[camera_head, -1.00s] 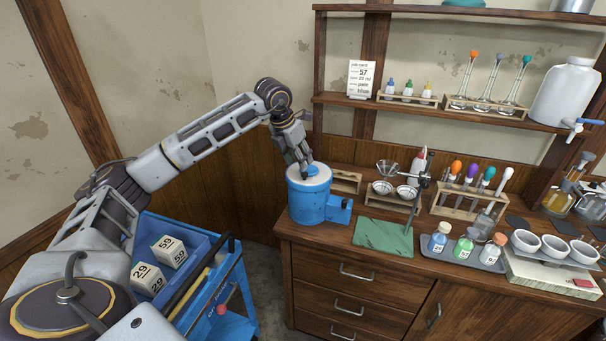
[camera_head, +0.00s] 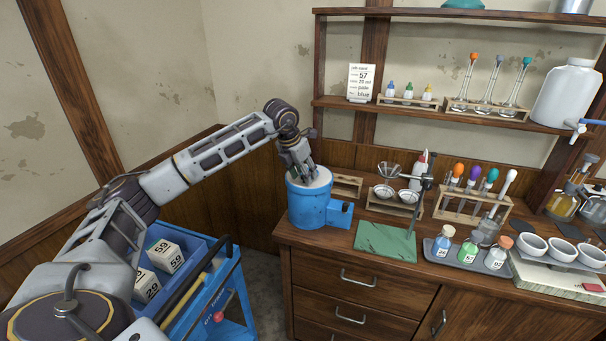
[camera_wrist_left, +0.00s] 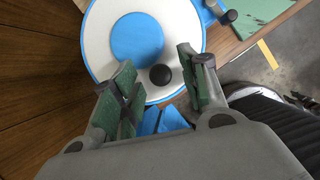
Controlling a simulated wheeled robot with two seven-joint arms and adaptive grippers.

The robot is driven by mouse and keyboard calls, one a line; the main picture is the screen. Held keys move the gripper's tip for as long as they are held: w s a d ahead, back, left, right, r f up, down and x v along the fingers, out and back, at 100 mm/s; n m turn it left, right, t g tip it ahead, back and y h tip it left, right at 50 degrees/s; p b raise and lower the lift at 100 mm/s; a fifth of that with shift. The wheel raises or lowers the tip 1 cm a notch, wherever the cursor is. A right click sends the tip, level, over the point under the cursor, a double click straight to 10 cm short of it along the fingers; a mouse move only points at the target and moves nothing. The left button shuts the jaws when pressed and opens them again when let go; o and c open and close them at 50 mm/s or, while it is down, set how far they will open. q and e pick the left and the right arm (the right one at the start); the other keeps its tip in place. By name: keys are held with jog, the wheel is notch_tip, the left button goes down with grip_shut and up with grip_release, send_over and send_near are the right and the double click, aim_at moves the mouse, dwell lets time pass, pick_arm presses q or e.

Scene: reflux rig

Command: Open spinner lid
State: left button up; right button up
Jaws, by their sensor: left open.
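The spinner (camera_head: 308,206) is a blue drum at the left end of the wooden bench, with a box on its right side. Its white lid (camera_wrist_left: 97,45) is on top and looks closed. In the left wrist view the lid has a blue disc (camera_wrist_left: 137,38) at its centre and a dark round knob (camera_wrist_left: 160,75) near the rim. My left gripper (camera_head: 304,174) is just above the lid, pointing down. In the left wrist view its open fingers (camera_wrist_left: 156,78) stand on either side of the knob, holding nothing. My right gripper is not in view.
A green mat (camera_head: 385,240) lies right of the spinner. A funnel stand (camera_head: 421,195), tube rack (camera_head: 473,207) and tray of bottles (camera_head: 468,256) are further right. A blue cart (camera_head: 222,285) with numbered boxes stands left of the bench.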

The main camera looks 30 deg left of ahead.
pick_arm(q)
jog(key=shift+c, duration=1.2)
grip_shut()
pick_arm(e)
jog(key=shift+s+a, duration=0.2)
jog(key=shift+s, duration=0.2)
